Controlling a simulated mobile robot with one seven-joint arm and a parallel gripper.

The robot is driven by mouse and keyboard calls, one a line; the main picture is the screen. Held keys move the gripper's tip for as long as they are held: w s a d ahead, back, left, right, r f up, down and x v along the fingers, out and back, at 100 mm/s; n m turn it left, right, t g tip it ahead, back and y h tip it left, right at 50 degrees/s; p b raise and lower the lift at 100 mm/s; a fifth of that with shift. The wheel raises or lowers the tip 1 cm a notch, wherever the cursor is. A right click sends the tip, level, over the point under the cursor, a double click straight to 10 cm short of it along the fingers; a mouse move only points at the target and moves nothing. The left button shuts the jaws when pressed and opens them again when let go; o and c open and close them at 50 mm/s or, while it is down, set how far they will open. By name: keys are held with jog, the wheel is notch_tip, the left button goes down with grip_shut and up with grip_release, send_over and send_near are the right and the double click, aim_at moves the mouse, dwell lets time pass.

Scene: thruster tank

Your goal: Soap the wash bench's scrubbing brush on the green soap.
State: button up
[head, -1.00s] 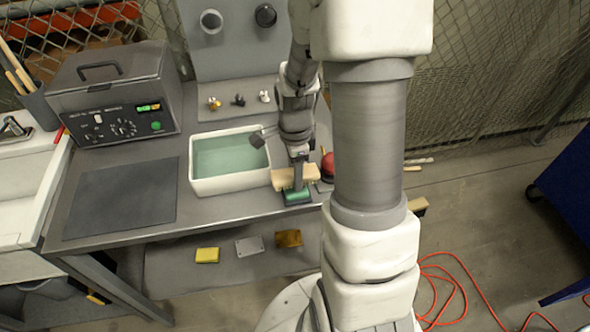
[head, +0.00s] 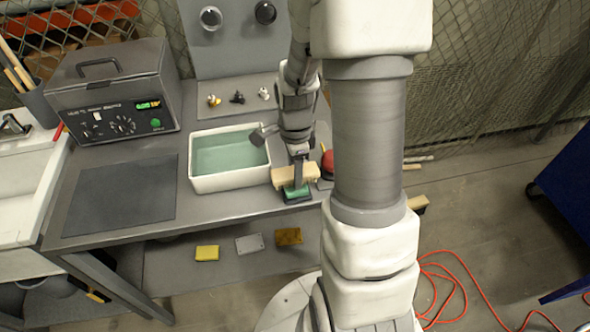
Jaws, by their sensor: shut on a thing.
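The scrubbing brush, a pale wooden block (head: 283,177), is held in my gripper (head: 298,173) at the front right of the wash bench (head: 110,239). My gripper points down and is shut on the brush. The green soap (head: 297,192) lies in a dark holder directly below the brush, at the bench's front edge. The brush covers the soap's back part. Its underside is hidden, so I cannot tell whether it touches the soap.
A white basin of greenish water (head: 229,181) stands just left of my gripper. A red round thing (head: 327,162) is close on the right. A grey box with dials (head: 115,97) and a dark mat (head: 122,195) are at left. Sponges (head: 207,253) lie on the shelf below.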

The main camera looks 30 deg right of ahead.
jog(key=shift+f+b, duration=0.35)
jog(key=shift+f, duration=0.1)
dwell(1.1)
jog(key=shift+r+p, duration=2.8)
jog(key=shift+r, duration=0.8)
